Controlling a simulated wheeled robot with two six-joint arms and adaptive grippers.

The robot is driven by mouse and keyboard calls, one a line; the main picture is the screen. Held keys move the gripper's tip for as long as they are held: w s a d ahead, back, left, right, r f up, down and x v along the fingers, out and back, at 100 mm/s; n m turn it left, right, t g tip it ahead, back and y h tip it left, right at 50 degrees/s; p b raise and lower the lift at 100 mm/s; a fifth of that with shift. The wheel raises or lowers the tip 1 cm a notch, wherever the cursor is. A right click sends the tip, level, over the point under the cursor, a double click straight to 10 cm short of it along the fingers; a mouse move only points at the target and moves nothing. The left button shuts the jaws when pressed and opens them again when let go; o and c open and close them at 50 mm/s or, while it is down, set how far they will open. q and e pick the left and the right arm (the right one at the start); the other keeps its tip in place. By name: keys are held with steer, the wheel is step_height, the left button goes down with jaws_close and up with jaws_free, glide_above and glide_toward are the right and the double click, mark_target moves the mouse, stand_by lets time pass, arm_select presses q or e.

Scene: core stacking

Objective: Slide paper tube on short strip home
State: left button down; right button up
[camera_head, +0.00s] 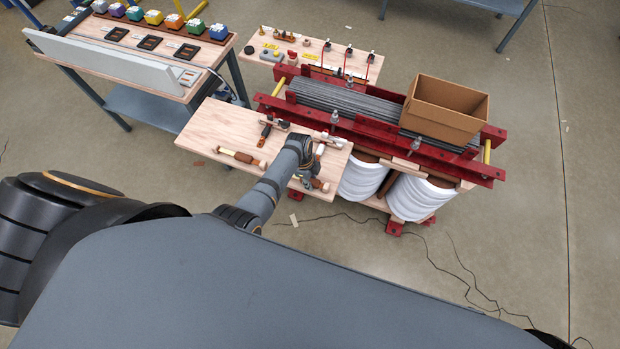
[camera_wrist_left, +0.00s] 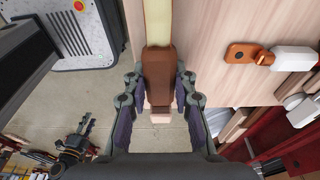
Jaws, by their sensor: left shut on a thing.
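In the left wrist view, a brown sleeve-like piece (camera_wrist_left: 159,72), which looks like the paper tube, sits between the fingers of my left gripper (camera_wrist_left: 158,112). The gripper is shut on it. A cream strip (camera_wrist_left: 158,22) runs from its far end towards the top of the view. A pale block shows at its near end. In the head view my left gripper (camera_head: 308,170) is low at the front edge of the pale wooden bench (camera_head: 215,125). The wrist hides much of the grip, and I cannot tell how far the sleeve covers the strip.
A similar brown-and-cream piece (camera_head: 240,158) lies on the bench. Tools (camera_head: 268,130) lie further back. A red-framed core (camera_head: 345,98) with white coils (camera_head: 418,195) and a cardboard box (camera_head: 446,108) stands at the right. Another table (camera_head: 150,45) is at the far left.

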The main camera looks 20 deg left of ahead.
arm_select(q)
steer(key=shift+a, duration=0.1)
stand_by(0.6)
steer(key=shift+a, duration=1.9)
steer(key=shift+w+a, duration=0.1)
steer(key=shift+a, duration=1.55)
steer(key=c, duration=1)
jaws_free()
steer(key=shift+r, duration=0.1)
